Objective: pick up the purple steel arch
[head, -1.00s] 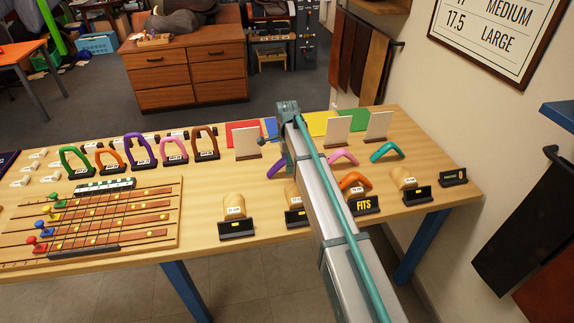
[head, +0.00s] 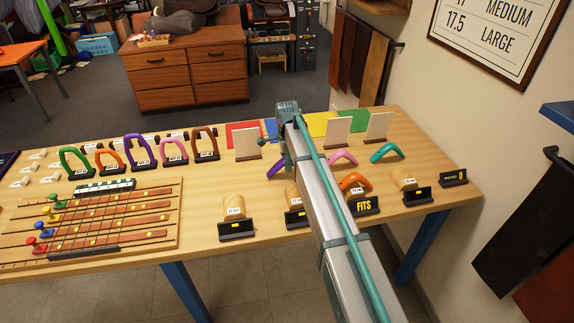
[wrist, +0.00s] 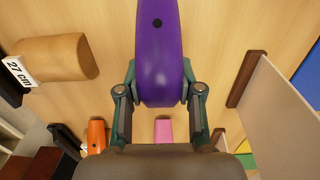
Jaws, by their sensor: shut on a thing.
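The purple steel arch (wrist: 158,45) fills the upper middle of the wrist view, with a dark round spot on its top. My gripper (wrist: 160,88) is shut on it, with one finger against each side. In the head view a short piece of the same purple arch (head: 276,169) shows left of my arm. The arm hides the rest of it and the fingers. I cannot tell whether the arch touches the table. Another purple arch (head: 128,147) stands upright in the row at the left.
Pink (head: 343,158), teal (head: 387,152) and orange (head: 355,181) arches lie to the right of my arm. Upright white panels (head: 248,145) stand behind. Wooden blocks (head: 233,207) with black label stands line the front. A fretted board (head: 95,222) lies at the left.

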